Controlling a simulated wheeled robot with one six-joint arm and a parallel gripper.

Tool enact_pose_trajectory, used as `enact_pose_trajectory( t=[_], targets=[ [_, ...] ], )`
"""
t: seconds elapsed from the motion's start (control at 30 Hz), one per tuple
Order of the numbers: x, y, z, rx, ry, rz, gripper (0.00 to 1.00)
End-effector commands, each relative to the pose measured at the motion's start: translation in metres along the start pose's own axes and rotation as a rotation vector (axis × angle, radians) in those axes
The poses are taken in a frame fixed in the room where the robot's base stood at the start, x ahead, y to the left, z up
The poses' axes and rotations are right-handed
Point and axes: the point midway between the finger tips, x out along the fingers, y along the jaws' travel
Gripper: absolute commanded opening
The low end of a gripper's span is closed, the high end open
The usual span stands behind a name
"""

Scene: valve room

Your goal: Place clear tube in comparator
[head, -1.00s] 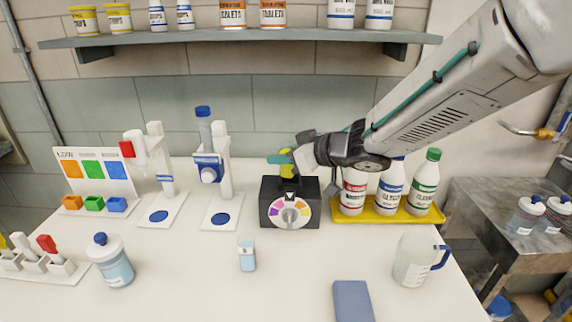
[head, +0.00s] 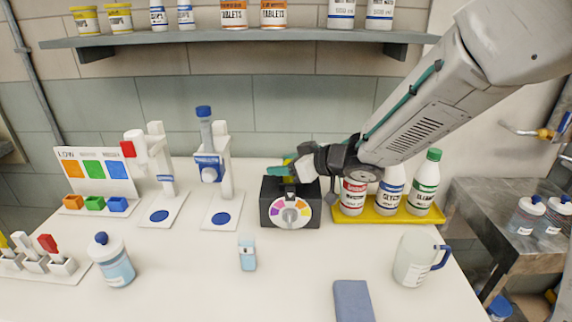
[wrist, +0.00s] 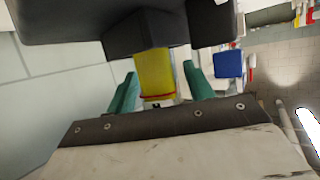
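A yellow tube (wrist: 153,75) with a red ring near its end shows in the wrist view, upright at the black comparator (head: 274,217). No colourless tube is clear to see. The comparator stands mid-table with a coloured dial on its front. My gripper (head: 284,169) is low over its top, its teal fingers on either side of the tube. In the wrist view my gripper (wrist: 163,80) shows a gap between tube and right finger; the left finger is close beside the tube. The tube's far end is hidden by the comparator's dark body.
A yellow tray (head: 385,217) with several bottles stands just right of the comparator. Two white stands with blue discs are at left. A shelf (head: 230,40) hangs above.

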Motion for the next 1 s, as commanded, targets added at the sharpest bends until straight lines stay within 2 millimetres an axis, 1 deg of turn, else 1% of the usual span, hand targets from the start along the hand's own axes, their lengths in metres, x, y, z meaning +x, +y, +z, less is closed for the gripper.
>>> enact_pose_trajectory(
  t=[0.17, 0.27, 0.37, 0.6, 0.7, 0.83, 1.0],
  targets=[
    [-0.004, 0.0, -0.001, -0.001, 0.001, 0.001, 0.53],
    [-0.015, 0.001, -0.001, 0.0, 0.001, 0.002, 0.53],
    [-0.034, 0.001, -0.001, -0.001, 0.002, 0.004, 0.53],
    [-0.086, 0.001, -0.001, -0.001, 0.003, 0.004, 0.53],
    [-0.102, 0.001, -0.001, -0.001, 0.002, 0.004, 0.53],
    [-0.115, 0.001, -0.001, -0.001, 0.002, 0.002, 0.53],
    [-0.121, 0.0, 0.0, 0.001, 0.001, 0.001, 0.53]
  ],
)
